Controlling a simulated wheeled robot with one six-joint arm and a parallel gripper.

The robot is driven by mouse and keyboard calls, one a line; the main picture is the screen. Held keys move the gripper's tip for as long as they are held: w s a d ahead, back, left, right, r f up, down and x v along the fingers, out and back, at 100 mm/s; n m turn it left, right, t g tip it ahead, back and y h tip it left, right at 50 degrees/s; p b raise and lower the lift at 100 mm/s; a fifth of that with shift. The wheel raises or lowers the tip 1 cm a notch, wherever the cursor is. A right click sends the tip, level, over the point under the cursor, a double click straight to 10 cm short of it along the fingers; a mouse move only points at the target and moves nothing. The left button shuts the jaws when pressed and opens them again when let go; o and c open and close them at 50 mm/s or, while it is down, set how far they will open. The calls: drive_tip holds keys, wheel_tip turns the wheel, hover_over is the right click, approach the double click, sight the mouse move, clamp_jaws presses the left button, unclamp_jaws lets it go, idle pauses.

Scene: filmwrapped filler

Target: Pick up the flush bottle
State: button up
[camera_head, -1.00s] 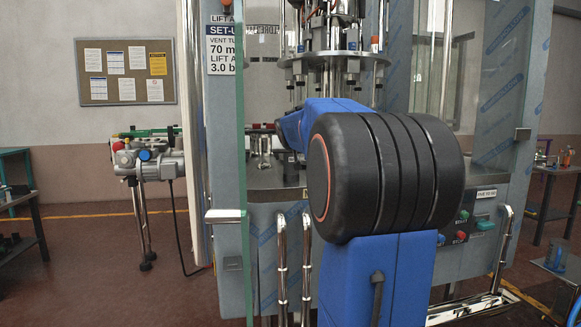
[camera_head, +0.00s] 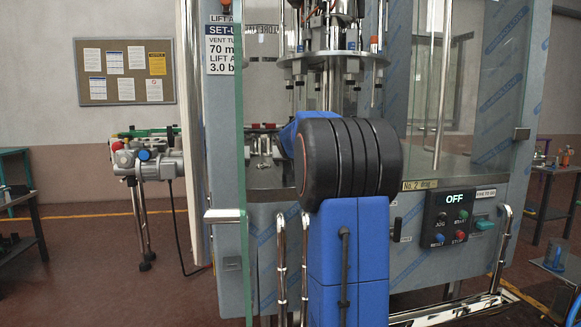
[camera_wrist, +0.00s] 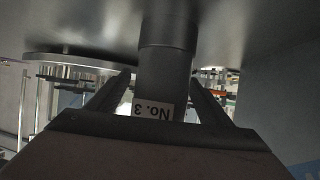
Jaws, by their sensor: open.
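In the wrist view my gripper (camera_wrist: 160,77) is open, with one finger on each side of a dark grey cylinder (camera_wrist: 165,65). The cylinder carries a white label that reads "No. 3" upside down in this view. I cannot tell for sure whether this cylinder is the flush bottle, or whether either finger touches it. Its top part in the picture runs up to a grey metal surface. In the head view my own arm hides the gripper and whatever is between its fingers.
The filling machine's steel deck (camera_head: 437,168) lies behind my arm, under a ring of filling heads (camera_head: 333,58). A clear panel edge (camera_head: 241,150) stands left. A control panel (camera_head: 452,217) reading OFF and chrome rails (camera_head: 281,265) are at the front.

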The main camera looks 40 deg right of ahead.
drive_tip(key=shift+w, duration=0.1)
drive_tip(key=c, duration=1.7)
drive_tip(key=shift+r, duration=0.1)
